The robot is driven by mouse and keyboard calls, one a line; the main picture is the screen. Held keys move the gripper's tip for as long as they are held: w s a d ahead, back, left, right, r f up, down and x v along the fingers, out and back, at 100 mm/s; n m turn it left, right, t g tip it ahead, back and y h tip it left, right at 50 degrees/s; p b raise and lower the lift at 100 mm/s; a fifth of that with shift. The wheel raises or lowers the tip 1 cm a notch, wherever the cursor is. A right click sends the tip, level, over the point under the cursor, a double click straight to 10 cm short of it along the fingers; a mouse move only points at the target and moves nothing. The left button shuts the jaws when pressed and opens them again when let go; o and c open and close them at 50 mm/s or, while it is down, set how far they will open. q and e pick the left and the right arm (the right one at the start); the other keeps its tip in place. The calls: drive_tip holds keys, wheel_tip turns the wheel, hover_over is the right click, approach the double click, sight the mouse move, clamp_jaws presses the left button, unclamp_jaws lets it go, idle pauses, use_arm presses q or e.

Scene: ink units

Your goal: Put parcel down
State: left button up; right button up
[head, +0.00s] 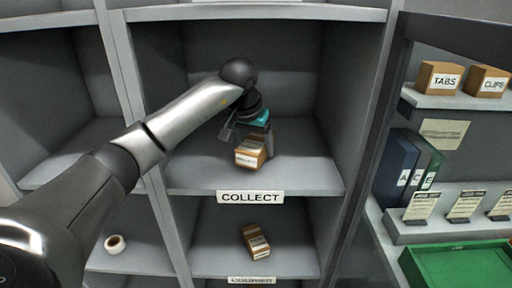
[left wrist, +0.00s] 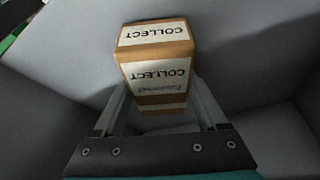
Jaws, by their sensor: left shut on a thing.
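The parcel (head: 249,153) is a small brown box with white labels. In the left wrist view the parcel (left wrist: 156,62) shows two faces that read COLLECT, upside down. My left gripper (head: 257,140) is shut on the parcel inside the grey cubby marked by the COLLECT sign (head: 250,197). The parcel is tilted in the head view and sits close over the cubby floor (head: 310,178). I cannot tell whether it touches the floor. My right gripper is in neither view.
Another brown parcel (head: 256,242) lies in the cubby below. A tape roll (head: 115,244) is in the lower left cubby. On the right are TABS (head: 439,78) and CLIPS (head: 487,81) boxes, binders (head: 399,166) and a green tray (head: 408,262). The COLLECT cubby is otherwise clear.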

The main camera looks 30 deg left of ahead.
use_arm(q)
drive_tip(key=shift+w+a+f, duration=0.15)
drive_tip(key=shift+w+f, duration=0.05)
drive_tip(key=shift+f, duration=0.4)
drive_tip(key=shift+f, duration=0.1)
drive_tip(key=shift+f, duration=0.15)
drive_tip(key=o, duration=1.5)
drive_tip(key=shift+s, duration=0.1)
drive_tip(key=shift+f, duration=0.1)
